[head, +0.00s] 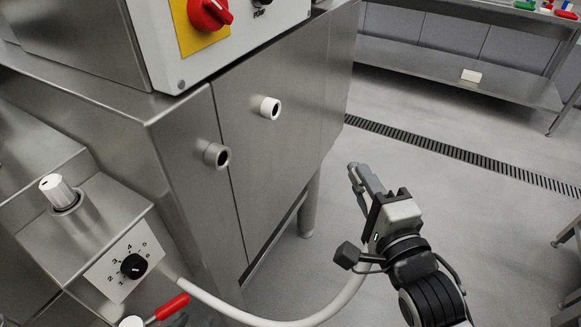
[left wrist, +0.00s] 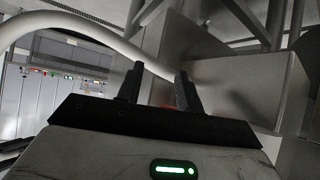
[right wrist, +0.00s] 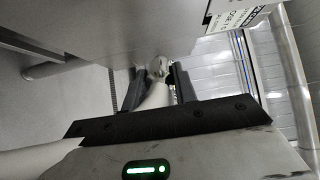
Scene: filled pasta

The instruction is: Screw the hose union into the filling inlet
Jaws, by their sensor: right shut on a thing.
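The steel machine front carries two short round stubs with dark openings: a grey metal one (head: 217,155) and a white one (head: 270,107). I cannot tell which is the filling inlet. My right gripper (head: 358,181) is right of both stubs and apart from them. It is shut on the hose's end; in the right wrist view the pale hose (right wrist: 157,96) runs between its fingers, with the grey hose union (right wrist: 157,67) at the tip, partly hidden. My left gripper (left wrist: 158,82) shows only in its wrist view, open, with the hose (left wrist: 85,28) passing beyond its fingers.
The hose (head: 290,321) sags from the machine's lower left to my right arm. A red-handled lever (head: 172,307), a dial (head: 133,266) and a white knob (head: 57,191) are at left. The floor between machine and back bench (head: 440,58) is clear.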

